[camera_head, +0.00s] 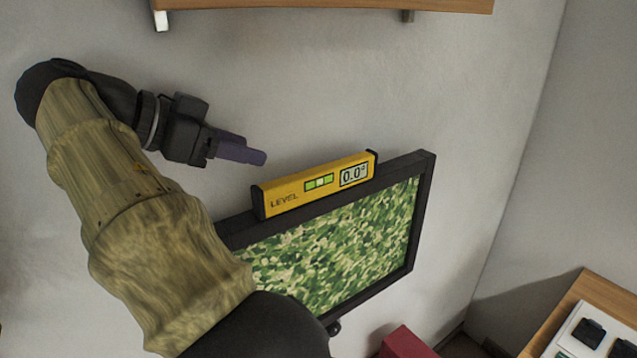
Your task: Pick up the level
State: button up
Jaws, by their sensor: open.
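The level (317,184) is a yellow bar with black end caps, a green vial window and a small display reading 0.0°. It rests along the top edge of a black picture frame (428,200) with a green mottled picture. My gripper (258,157) is to the upper left of the level, apart from it, with its purple fingers pointing right towards it. The gripper is empty. The fingers overlap in this view, so the gap between them is hard to see. My arm hides the lower left part of the frame.
A wooden shelf (330,4) with metal brackets is on the wall above. A wooden surface (600,290) with a white panel and black items is at lower right. A red object (407,343) is below the frame. The wall around the level is clear.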

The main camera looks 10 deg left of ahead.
aim_at(316, 170)
jog(key=x, duration=0.3)
jog(key=shift+d, duration=0.15)
jog(key=p+x, duration=0.1)
jog(key=x, duration=0.6)
jog(key=shift+w+d, duration=0.1)
jog(key=shift+w, duration=0.05)
jog(key=shift+w+d+f+p, duration=0.4)
jog(key=shift+w+d+p, duration=0.15)
jog(key=shift+d+p, duration=0.4)
jog(key=shift+p+x, duration=0.65)
jog(key=shift+x, duration=0.35)
jog(key=shift+w+d+f, duration=0.15)
jog(key=shift+w+f, duration=0.15)
jog(key=shift+f, duration=0.1)
jog(key=shift+c, duration=0.4)
